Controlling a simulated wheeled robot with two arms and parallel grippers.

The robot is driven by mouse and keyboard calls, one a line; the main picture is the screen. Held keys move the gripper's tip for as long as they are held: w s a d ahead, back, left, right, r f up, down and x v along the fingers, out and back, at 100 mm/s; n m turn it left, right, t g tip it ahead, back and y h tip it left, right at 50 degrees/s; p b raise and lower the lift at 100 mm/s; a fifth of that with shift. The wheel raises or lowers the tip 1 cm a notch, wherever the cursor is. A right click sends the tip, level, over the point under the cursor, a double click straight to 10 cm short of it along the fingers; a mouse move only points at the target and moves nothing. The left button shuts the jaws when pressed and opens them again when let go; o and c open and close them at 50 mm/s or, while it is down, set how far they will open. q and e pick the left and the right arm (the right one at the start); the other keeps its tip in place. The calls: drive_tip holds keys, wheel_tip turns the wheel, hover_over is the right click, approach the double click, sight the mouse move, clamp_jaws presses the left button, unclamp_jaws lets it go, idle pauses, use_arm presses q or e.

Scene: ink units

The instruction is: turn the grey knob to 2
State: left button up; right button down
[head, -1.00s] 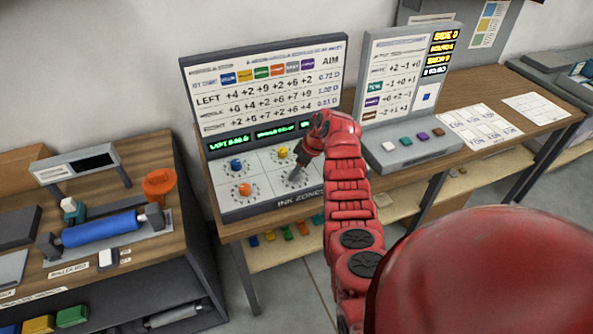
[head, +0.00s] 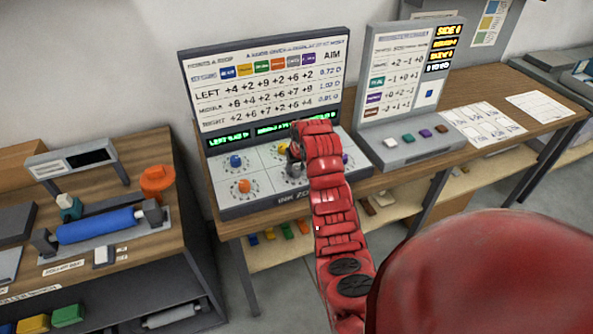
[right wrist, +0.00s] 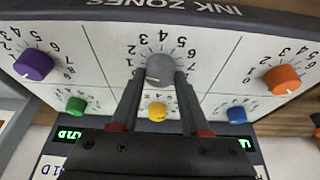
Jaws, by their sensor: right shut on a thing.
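The grey knob (right wrist: 159,66) is the middle one in the row by the "INK ZONES" edge, with a numbered scale around it. In the right wrist view my right gripper (right wrist: 160,76) has its two fingers on either side of this knob, shut on it. Which number the knob points to I cannot tell. In the head view my right gripper (head: 293,166) comes down over the ink panel (head: 262,205) and mostly hides the grey knob. My left gripper is not in view.
Beside the grey knob are a purple knob (right wrist: 33,65) and an orange knob (right wrist: 283,79). Green (right wrist: 76,104), yellow (right wrist: 157,111) and blue (right wrist: 236,114) knobs form the other row. A console with coloured buttons (head: 408,138) stands to the right.

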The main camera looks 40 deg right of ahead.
drive_tip(key=shift+a+m+h+b, duration=0.1)
drive_tip(key=shift+m+h+b, duration=0.3)
drive_tip(key=shift+m+b, duration=0.55)
drive_tip(key=shift+m, duration=0.35)
drive_tip(key=shift+c, duration=2)
unclamp_jaws()
drive_tip(key=shift+r, duration=0.15)
